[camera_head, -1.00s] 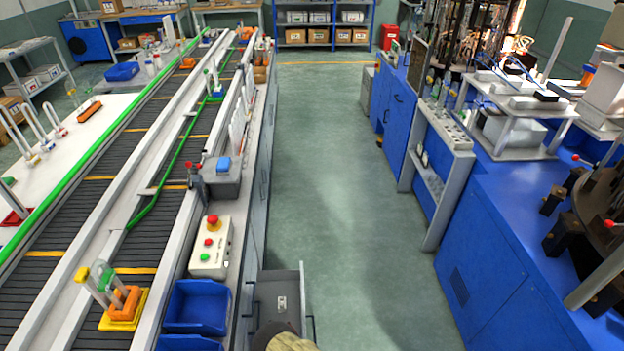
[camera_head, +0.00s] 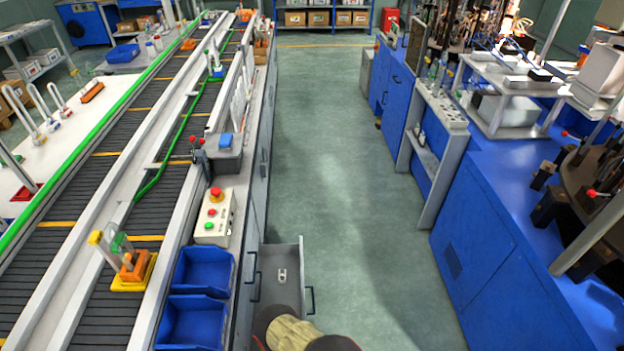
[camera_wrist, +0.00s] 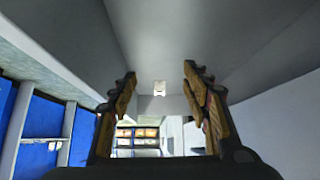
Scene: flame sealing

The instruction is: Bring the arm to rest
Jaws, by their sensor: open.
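My gripper (camera_wrist: 160,92) shows in the wrist view with its two brown-padded fingers wide apart and nothing between them. Large plain grey surfaces fill the upper part and right side of that view. A small pale object (camera_wrist: 159,88) shows beyond the fingertips, apart from them. In the head view, part of my arm (camera_head: 290,333) shows at the bottom edge, and the gripper itself is out of that picture. An open grey drawer (camera_head: 293,250) lies just beyond my arm, with a small pale object (camera_head: 282,275) in it.
Two blue bins (camera_head: 203,270) and a control box (camera_head: 214,215) with a red button sit left of the drawer. An orange-and-yellow holder (camera_head: 132,272) with tubes stands on the conveyor. A blue cabinet (camera_head: 500,240) stands right. The green floor (camera_head: 335,180) between is clear.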

